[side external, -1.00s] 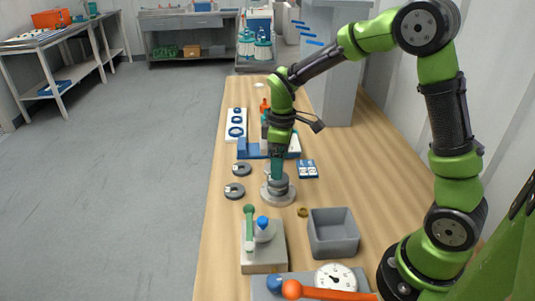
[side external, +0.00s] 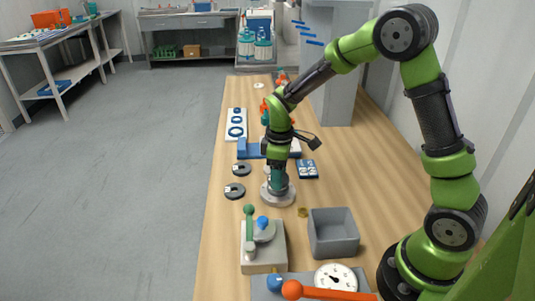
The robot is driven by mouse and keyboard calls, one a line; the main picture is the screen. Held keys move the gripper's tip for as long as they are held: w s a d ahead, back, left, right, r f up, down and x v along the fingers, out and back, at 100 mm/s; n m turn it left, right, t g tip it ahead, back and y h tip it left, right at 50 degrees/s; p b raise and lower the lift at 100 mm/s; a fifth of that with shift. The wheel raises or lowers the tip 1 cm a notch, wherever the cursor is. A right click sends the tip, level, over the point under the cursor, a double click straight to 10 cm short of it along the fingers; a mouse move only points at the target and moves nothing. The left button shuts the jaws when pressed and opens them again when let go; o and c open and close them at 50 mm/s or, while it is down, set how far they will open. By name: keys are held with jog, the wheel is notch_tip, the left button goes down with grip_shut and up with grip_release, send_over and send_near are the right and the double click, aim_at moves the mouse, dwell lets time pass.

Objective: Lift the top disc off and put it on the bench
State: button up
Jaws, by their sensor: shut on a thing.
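A round, light grey base (side external: 278,199) with a raised grey centre stands on the wooden bench (side external: 345,185). My gripper (side external: 277,186) points down over its centre and is shut on the top disc there. My fingers hide most of that disc, so I cannot tell whether it still touches what is below. Two dark grey discs lie flat on the bench to the left, one farther back (side external: 241,170) and one nearer (side external: 234,191).
A valve block (side external: 263,255) with green and blue knobs and a grey open bin (side external: 334,243) stand in front. A small brass piece (side external: 303,212) lies near the base. A blue-and-white card (side external: 307,169) lies to the right. Blue rings sit on a white board (side external: 236,124) behind.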

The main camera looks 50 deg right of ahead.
notch_tip(320, 180, up, 13)
dwell(0.8)
send_over(233, 217)
notch_tip(233, 217, down, 9)
notch_tip(233, 217, down, 9)
jog(key=shift+r, duration=0.1)
jog(key=o, duration=1)
jog(key=shift+o, duration=0.2)
